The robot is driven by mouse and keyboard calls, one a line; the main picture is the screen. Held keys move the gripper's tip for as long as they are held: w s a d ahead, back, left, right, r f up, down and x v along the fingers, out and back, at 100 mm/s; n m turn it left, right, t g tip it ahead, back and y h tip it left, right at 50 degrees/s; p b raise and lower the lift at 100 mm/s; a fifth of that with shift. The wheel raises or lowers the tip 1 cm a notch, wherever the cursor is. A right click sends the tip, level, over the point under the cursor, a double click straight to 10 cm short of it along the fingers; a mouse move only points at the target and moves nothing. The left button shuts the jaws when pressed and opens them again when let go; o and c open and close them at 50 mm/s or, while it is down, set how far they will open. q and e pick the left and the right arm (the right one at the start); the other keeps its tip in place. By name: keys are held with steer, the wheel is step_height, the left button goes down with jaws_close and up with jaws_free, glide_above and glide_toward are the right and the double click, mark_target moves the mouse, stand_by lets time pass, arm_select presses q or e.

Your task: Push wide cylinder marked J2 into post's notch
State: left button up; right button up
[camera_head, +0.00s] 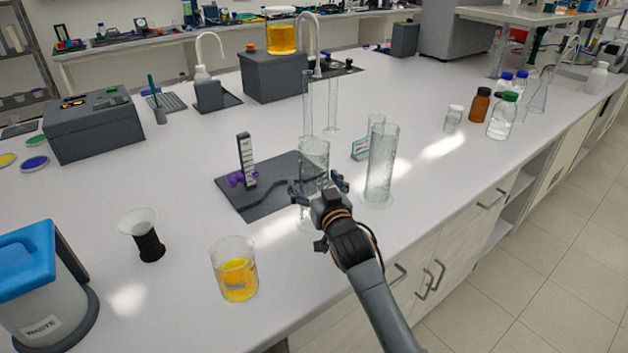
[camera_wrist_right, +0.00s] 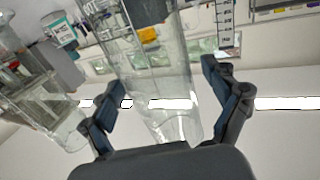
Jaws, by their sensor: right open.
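A wide clear cylinder (camera_head: 314,160) stands at the right edge of the dark base plate (camera_head: 262,205); no J2 mark is legible. My right gripper (camera_head: 318,188) is open with one finger on each side of this cylinder. In the right wrist view, the clear cylinder (camera_wrist_right: 150,75) lies between the spread fingers of the gripper (camera_wrist_right: 162,108). I cannot tell whether either finger touches it. The dark post (camera_head: 245,160) with a white scale and a purple part stands on the plate, left of and apart from the cylinder. My left gripper is out of view.
Another wide clear cylinder (camera_head: 381,165) stands close to the right of my gripper. Thin clear cylinders (camera_head: 307,105) stand behind. A beaker of yellow liquid (camera_head: 236,268) and a black-based funnel-like cup (camera_head: 147,235) stand in front left. Open bench lies behind the plate.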

steer(key=shift+c, duration=0.2)
steer(key=c, duration=1.5)
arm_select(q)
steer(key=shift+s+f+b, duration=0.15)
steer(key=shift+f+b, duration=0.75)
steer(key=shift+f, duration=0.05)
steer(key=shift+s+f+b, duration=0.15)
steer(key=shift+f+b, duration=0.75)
arm_select(e)
steer(key=shift+w+a, duration=0.9)
steer(key=shift+w, duration=0.35)
steer(key=shift+w+a, duration=0.9)
steer(key=shift+w, duration=0.3)
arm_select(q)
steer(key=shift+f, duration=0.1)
